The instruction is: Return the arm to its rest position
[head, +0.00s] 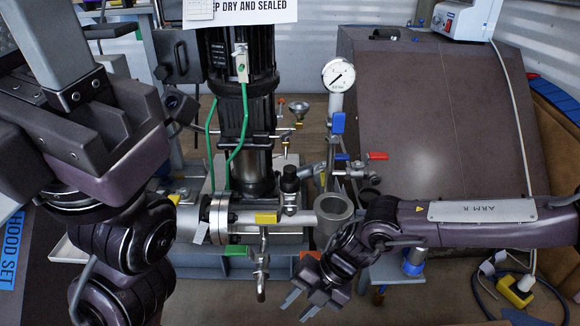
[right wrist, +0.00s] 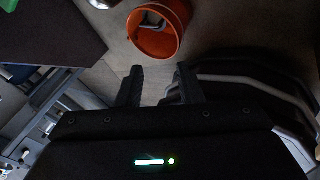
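My right arm (head: 480,222) reaches in from the right across the front of the pump rig. Its gripper (head: 302,302) hangs low in front of the rig, fingers pointing down and left, apart from the pipes. In the right wrist view the two dark fingers (right wrist: 158,82) stand apart with nothing between them. My left arm (head: 120,235) fills the left side of the head view, folded up close to the camera. I cannot make out its gripper there.
The pump (head: 245,110) with pipes, a gauge (head: 339,75), a blue handle (head: 338,123) and a red lever (head: 377,156) stands ahead. A brown hood (head: 430,110) is behind the right arm. An orange bucket (right wrist: 172,42) stands on the floor beyond the right fingers.

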